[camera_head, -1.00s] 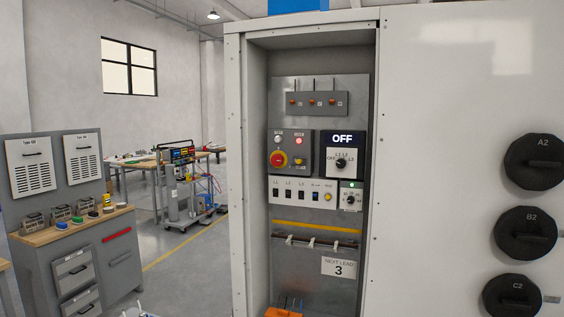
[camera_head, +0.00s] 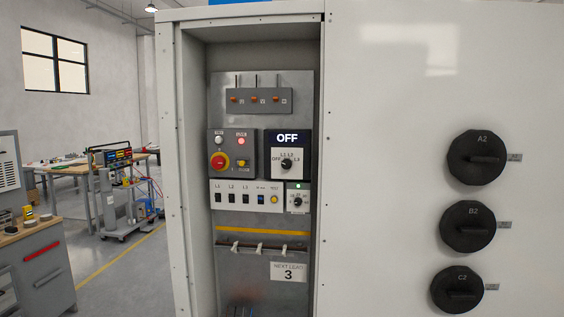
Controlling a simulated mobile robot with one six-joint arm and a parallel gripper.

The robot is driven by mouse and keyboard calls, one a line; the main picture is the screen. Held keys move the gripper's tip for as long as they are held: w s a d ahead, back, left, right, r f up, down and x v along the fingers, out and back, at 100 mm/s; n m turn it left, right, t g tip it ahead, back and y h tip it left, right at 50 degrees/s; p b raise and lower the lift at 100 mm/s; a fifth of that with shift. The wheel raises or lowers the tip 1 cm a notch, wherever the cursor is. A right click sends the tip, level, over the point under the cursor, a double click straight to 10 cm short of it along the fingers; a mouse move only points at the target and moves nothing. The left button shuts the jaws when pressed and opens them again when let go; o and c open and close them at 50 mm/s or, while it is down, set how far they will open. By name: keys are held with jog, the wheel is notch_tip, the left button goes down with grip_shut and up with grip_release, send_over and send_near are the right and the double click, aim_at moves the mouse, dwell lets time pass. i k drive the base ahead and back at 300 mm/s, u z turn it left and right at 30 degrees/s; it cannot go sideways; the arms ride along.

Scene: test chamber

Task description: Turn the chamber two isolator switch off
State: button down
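An open cabinet (camera_head: 168,180) holds a control panel. A rotary selector (camera_head: 286,164) with marks OFF, L1, L2 and L3 sits under a display (camera_head: 287,138) reading OFF. A smaller rotary knob (camera_head: 298,202) sits lower right under a green light. Several small switches (camera_head: 231,199) line the white strip. No label reading chamber two isolator is legible, so I cannot tell which control it is. My gripper is not in view.
Large black round fittings marked A2 (camera_head: 477,158), B2 (camera_head: 468,226) and C2 (camera_head: 463,290) protrude from the white panel at the right. A "NEXT LEAD 3" sign (camera_head: 288,271) hangs low in the cabinet. A trolley (camera_head: 122,200) and workbench (camera_head: 36,262) stand left.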

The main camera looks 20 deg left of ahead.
aim_at(217, 162)
jog(key=z, duration=1.8)
jog(key=k, duration=2.4)
jog(key=u, duration=2.1)
jog(key=i, duration=1.05)
